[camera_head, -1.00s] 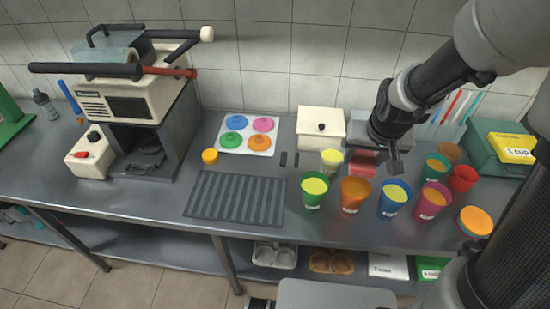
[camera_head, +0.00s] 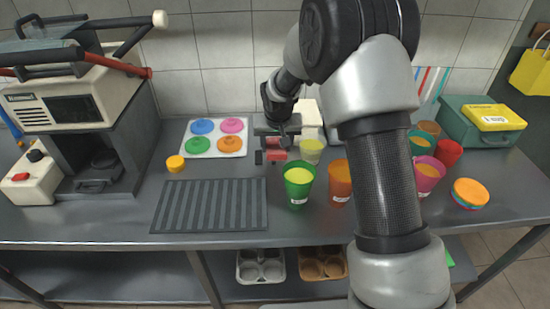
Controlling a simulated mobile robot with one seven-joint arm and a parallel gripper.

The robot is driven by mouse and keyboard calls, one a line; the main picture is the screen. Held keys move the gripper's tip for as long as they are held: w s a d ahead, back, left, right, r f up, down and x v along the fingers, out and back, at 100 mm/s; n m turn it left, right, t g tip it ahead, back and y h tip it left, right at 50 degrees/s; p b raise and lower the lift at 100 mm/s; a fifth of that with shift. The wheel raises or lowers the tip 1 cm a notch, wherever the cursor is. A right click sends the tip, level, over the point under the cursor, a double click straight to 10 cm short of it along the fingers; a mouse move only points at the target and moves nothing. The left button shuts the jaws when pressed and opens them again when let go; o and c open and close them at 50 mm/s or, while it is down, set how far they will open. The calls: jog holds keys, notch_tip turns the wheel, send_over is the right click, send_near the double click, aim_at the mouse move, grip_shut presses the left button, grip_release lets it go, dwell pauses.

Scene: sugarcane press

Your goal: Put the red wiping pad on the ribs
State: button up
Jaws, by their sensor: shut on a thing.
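The red wiping pad (camera_head: 277,150) is in my gripper (camera_head: 279,140), which is shut on it. The pad is behind and left of the green cup, close to the pale cup with yellow-green contents. I cannot tell how high it is above the counter. The ribs are a dark grey ribbed mat (camera_head: 210,205) lying flat on the counter, in front and to the left of the pad. Nothing lies on the ribs. My arm hides part of the counter on the right.
A green cup (camera_head: 299,186), a pale cup (camera_head: 311,151) and an orange cup (camera_head: 340,181) stand right of the gripper. A white tray with coloured lids (camera_head: 216,139) and a small orange-yellow piece (camera_head: 175,163) lie behind the ribs. The press (camera_head: 80,105) stands at left.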

jog(key=shift+f, duration=2.1)
jog(key=shift+f+b, duration=0.1)
jog(key=shift+b, duration=0.2)
jog(key=shift+f, duration=0.15)
jog(key=o, duration=0.9)
jog(key=shift+o, duration=0.2)
